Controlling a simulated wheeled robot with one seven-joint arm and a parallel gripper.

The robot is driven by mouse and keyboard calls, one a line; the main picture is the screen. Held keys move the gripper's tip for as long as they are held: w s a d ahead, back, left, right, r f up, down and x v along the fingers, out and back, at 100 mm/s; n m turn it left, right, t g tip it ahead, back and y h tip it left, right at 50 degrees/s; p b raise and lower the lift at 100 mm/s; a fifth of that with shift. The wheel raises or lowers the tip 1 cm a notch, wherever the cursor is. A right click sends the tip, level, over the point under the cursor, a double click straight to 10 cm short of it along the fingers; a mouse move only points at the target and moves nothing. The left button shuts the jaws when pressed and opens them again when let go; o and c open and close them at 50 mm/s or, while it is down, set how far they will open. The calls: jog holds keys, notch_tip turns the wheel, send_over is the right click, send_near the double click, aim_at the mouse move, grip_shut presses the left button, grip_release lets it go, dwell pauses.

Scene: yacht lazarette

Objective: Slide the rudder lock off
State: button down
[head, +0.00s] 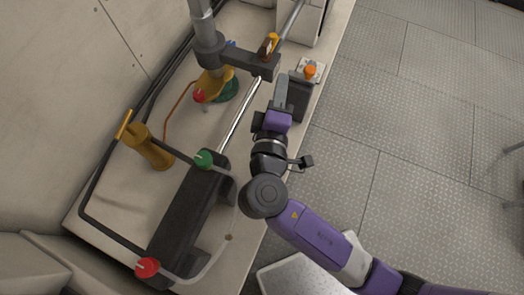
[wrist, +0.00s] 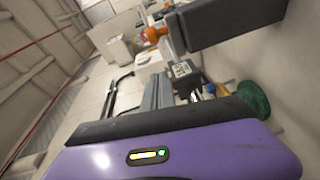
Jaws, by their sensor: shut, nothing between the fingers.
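A small orange-and-brown piece (head: 268,46) sits at the end of the dark tiller arm (head: 245,62), by the steel rod; it may be the rudder lock, but I cannot be sure. My gripper (head: 282,84) is shut and empty, right of the rod and below the tiller arm's end in the head view. Its fingers (wrist: 157,92) also show in the wrist view, apart from the tiller arm (wrist: 235,20). An orange part (wrist: 154,35) shows beyond the fingers there; I cannot tell which orange piece it is.
A dark box (head: 300,100) and an orange knob (head: 310,71) on a pale plate stand just right of my gripper. A dark cylinder (head: 185,215) with green and red valves lies lower left. A brass pump (head: 150,147) stands left. Open floor (head: 410,130) lies right.

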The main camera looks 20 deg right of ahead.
jog(key=b+v, duration=0.2)
jog(key=v, duration=1.5)
jog(key=shift+s+a, duration=0.2)
jog(key=shift+a, duration=0.15)
jog(key=shift+r, duration=0.1)
